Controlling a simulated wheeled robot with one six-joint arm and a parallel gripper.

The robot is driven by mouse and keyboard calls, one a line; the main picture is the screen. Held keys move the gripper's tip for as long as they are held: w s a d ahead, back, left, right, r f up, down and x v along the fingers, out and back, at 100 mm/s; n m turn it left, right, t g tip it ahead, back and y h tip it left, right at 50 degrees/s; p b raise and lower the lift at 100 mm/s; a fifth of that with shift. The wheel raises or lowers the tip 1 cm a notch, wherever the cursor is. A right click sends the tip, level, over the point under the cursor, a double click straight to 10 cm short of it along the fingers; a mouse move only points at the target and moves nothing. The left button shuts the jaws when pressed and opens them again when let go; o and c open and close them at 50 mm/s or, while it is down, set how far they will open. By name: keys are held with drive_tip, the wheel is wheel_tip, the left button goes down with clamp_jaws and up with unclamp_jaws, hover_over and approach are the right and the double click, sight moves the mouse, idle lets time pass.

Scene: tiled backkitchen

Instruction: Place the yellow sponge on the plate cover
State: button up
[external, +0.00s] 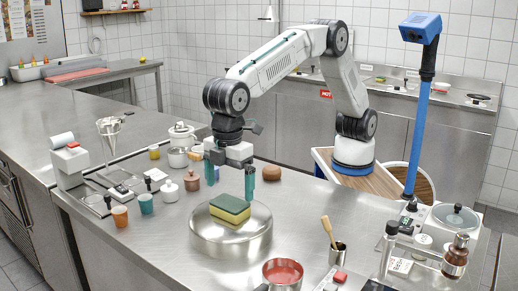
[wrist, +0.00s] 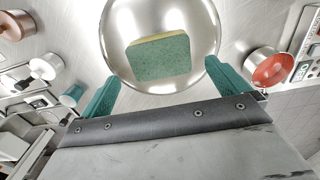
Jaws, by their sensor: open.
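The yellow sponge (external: 230,207) has a green top layer. It lies flat on top of the round metal plate cover (external: 231,242), near its middle. In the wrist view the sponge (wrist: 159,58) shows its green face and a yellow edge, with the plate cover (wrist: 118,40) around it. My gripper (external: 229,182) has teal fingers and is open above and behind the sponge. In the wrist view the fingers (wrist: 160,88) are wide apart on either side, clear of the sponge. Nothing is between them.
A pot with red contents (external: 283,273) and a metal cup with a wooden utensil (external: 337,253) stand right of the cover. An orange cup (external: 120,217) and a teal cup (external: 146,204) stand to the left. A brown ball-like item (external: 271,172) lies behind. Bare counter lies front left.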

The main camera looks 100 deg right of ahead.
sight(230, 203)
wheel_tip(230, 203, up, 7)
drive_tip(key=shift+f, duration=0.2)
drive_tip(key=s+d+r+m, duration=0.1)
drive_tip(key=s+d+r, duration=0.2)
drive_tip(key=d, duration=0.6)
drive_tip(key=s+d+r+m, duration=0.2)
drive_tip(key=d+r, duration=0.1)
drive_tip(key=d, duration=0.7)
drive_tip(key=s+d+r+m, duration=0.1)
drive_tip(key=s+d+r, duration=0.2)
drive_tip(key=d, duration=0.6)
drive_tip(key=s+d+f+m+t, duration=0.1)
drive_tip(key=s+d+f+m, duration=0.1)
drive_tip(key=s+d, duration=0.95)
drive_tip(key=s+d+f+m, duration=0.1)
drive_tip(key=s+d+f, duration=0.2)
drive_tip(key=s, duration=0.3)
drive_tip(key=s+d+f+m, duration=0.2)
drive_tip(key=s+d+f, duration=0.2)
drive_tip(key=s, duration=0.3)
drive_tip(key=shift+s+d+f, duration=0.25)
drive_tip(key=shift+s+f, duration=0.05)
drive_tip(key=shift+f, duration=0.4)
